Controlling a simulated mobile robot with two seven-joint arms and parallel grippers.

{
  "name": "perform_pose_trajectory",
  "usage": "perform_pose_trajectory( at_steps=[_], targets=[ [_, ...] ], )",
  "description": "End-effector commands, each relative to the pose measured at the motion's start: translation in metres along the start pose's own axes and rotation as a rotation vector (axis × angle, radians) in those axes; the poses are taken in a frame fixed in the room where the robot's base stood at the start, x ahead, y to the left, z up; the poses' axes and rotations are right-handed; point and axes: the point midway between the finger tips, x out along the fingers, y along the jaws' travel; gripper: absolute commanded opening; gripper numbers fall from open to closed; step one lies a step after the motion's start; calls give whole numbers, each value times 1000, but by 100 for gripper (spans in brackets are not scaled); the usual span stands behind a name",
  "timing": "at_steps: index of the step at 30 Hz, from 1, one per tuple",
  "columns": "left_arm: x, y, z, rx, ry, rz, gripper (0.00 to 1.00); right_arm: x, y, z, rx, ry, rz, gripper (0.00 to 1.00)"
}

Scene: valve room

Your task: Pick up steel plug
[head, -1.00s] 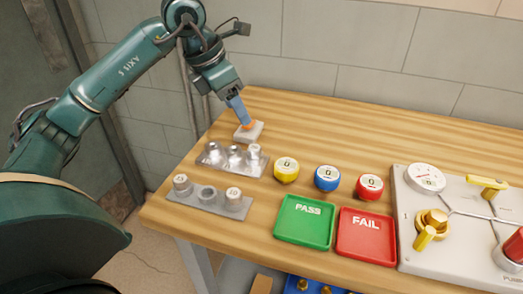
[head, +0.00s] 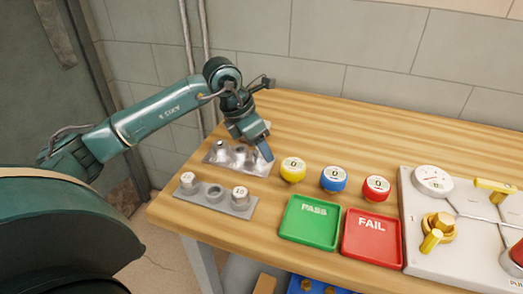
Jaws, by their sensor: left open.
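The back metal rack (head: 215,159) holds small steel-coloured plugs; a left one (head: 222,146) and a middle one (head: 239,153) show. The rack's right end is largely hidden by my left gripper (head: 265,150). That gripper is open, with its blue fingers pointing down at the right end of this rack. I cannot tell whether it touches a plug. The front grey rack (head: 213,208) holds a steel-coloured cylinder with a pale marked top at its left (head: 188,181) and another at its right (head: 240,195); its middle socket is empty. My right gripper is out of view.
Yellow (head: 292,170), blue (head: 333,179) and red (head: 376,189) round gauges stand right of the racks. The green PASS tray (head: 309,240) and red FAIL tray (head: 370,254) lie in front, both empty. A valve panel (head: 412,225) fills the right. The back of the wooden table is clear.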

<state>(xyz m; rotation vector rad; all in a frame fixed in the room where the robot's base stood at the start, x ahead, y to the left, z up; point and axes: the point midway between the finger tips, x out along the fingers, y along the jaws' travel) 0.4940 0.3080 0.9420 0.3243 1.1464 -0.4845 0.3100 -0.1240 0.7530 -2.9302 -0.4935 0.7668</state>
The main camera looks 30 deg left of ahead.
Motion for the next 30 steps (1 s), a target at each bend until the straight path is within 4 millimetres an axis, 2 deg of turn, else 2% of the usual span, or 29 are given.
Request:
perform_pose_trajectory(
  at_steps=[4, 24, 30],
  targets=[
    [0, 0, 0, 0, 0, 0, 57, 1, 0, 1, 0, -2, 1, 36],
    [-1, 0, 0, -1, -1, 1, 2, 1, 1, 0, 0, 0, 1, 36],
    [-2, 0, 1, -1, -1, 1, 0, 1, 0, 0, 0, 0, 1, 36]
  ],
)
